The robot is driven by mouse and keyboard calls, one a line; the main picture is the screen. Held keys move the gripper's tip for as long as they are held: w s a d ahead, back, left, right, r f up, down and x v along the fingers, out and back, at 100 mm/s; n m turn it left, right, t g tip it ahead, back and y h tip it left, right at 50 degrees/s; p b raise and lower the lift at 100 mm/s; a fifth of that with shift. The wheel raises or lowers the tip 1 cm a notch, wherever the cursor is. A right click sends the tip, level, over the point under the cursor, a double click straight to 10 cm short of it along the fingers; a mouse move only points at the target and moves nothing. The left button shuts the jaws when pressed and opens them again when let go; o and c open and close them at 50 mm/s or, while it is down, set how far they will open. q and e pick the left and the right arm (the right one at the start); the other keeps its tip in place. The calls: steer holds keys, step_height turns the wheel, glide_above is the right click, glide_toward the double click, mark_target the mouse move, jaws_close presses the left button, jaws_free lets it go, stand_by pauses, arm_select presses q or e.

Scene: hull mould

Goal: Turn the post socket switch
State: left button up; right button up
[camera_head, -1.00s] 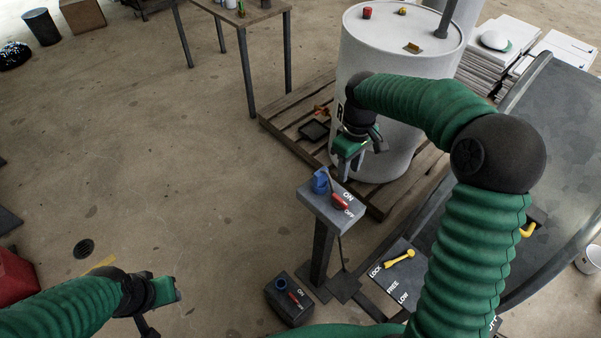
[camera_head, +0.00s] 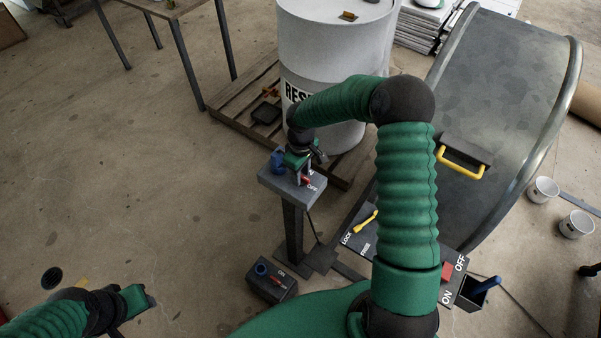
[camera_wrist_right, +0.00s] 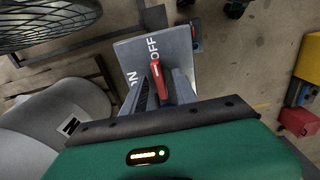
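The post socket (camera_head: 292,187) is a grey box top on a dark post, with a blue socket (camera_head: 278,160) and a red switch lever (camera_head: 307,181). My right gripper (camera_head: 302,176) is over the box at the lever, pointing down. In the right wrist view, the red lever (camera_wrist_right: 158,82) lies between the two fingers of the right gripper (camera_wrist_right: 163,85), its tip towards the OFF lettering. The fingers stand apart on both sides of it; contact is unclear. The ON lettering is partly hidden by a finger. My left gripper (camera_head: 135,300) is low at the left, away from the post.
A white drum (camera_head: 335,50) stands on a wooden pallet (camera_head: 235,108) behind the post. A large grey hull mould (camera_head: 500,90) and a lettered panel (camera_head: 350,235) are right.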

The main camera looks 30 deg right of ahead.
steer(key=shift+w+f, duration=0.1)
steer(key=shift+f, duration=0.1)
steer(key=shift+c, duration=0.2)
steer(key=shift+c, duration=1.1)
jaws_close()
steer(key=shift+r, duration=0.1)
